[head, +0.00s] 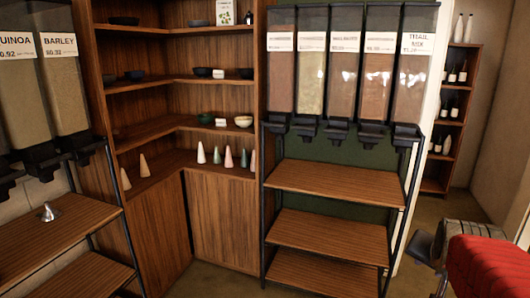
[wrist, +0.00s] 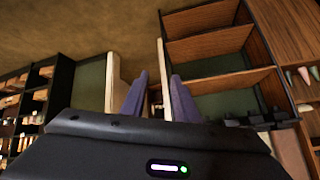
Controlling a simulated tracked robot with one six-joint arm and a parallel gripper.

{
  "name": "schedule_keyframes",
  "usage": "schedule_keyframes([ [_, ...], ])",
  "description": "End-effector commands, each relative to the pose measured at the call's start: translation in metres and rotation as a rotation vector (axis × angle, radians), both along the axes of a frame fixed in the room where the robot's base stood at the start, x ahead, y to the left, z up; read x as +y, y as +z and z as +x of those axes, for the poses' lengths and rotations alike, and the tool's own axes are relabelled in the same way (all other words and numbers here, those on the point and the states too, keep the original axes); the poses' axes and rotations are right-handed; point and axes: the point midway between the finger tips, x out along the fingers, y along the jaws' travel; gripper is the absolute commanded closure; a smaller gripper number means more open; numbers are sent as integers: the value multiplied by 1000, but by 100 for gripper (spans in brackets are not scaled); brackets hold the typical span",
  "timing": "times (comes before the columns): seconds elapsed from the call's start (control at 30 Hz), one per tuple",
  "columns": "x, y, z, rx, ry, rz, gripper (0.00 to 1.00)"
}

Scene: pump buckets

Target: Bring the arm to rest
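My gripper (wrist: 159,76) shows in the wrist view with its two bluish-purple fingers apart and nothing between them. Beyond the fingers, this view shows floor, wall edges and wooden shelves at a tilt. I cannot make out the fingers there.
Bulk dispensers (head: 343,75) hang above a rack with wooden shelves (head: 330,182). Wooden corner shelves (head: 150,134) hold bowls and cones. A small metal funnel-like item (head: 48,213) stands on the left shelf. Open floor (head: 440,215) shows at the right.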

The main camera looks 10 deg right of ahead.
Motion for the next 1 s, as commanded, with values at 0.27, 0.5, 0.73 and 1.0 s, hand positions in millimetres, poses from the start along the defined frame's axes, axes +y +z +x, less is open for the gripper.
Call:
schedule_keyframes([
  [0.27, 101, -9, -5, 115, 280, -17, 72],
  [0.5, 177, -19, -31, 206, 517, -38, 72],
  [0.73, 239, -31, -70, 278, 737, -62, 72],
  [1.0, 267, -40, -99, 321, 860, -75, 72],
])
